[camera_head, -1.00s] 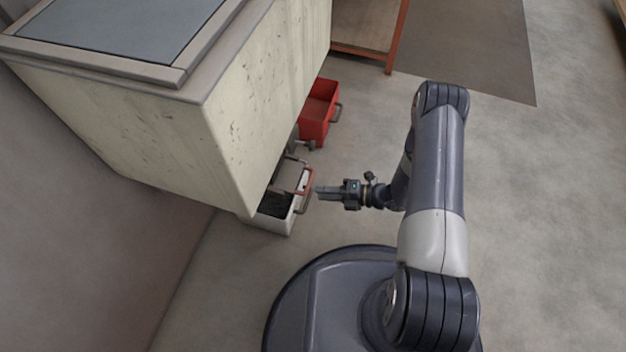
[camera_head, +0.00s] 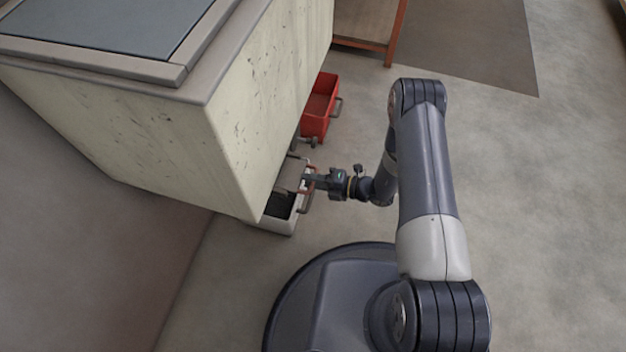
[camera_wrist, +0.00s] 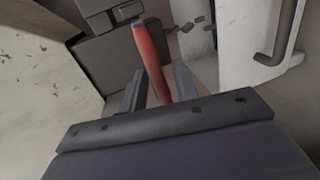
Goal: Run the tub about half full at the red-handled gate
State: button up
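The white tub (camera_head: 275,227) stands on the floor under the near corner of the bagger (camera_head: 160,130). Its inside looks dark, and I cannot tell how full it is. In the wrist view its pale wall (camera_wrist: 243,45) and dark bail handle (camera_wrist: 281,35) show at the right. The gate's red handle (camera_wrist: 149,58) reaches down between the fingers of my gripper (camera_wrist: 159,88). The fingers are apart, one on each side of it, with narrow gaps. In the head view my gripper (camera_head: 308,180) is at the gate, just above the tub's far side, and hides much of the handle.
A red bin (camera_head: 317,112) with a handle stands beyond, beside the bagger. An orange-framed table (camera_head: 388,45) is behind it. The floor to the right of my arm is clear, with a dark mat (camera_head: 470,50) at the back.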

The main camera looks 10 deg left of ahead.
aim_at(289, 174)
grip_shut()
dwell(0.3)
jog(key=shift+r+b+x, duration=0.2)
jog(key=shift+b+x, duration=0.1)
jog(key=shift+x, duration=0.65)
jog(key=shift+r+b+x, duration=0.2)
jog(key=shift+b+x, duration=0.05)
jog(key=shift+x, duration=0.7)
jog(key=shift+w+a, duration=0.1)
grip_release()
jog(key=shift+a, duration=0.1)
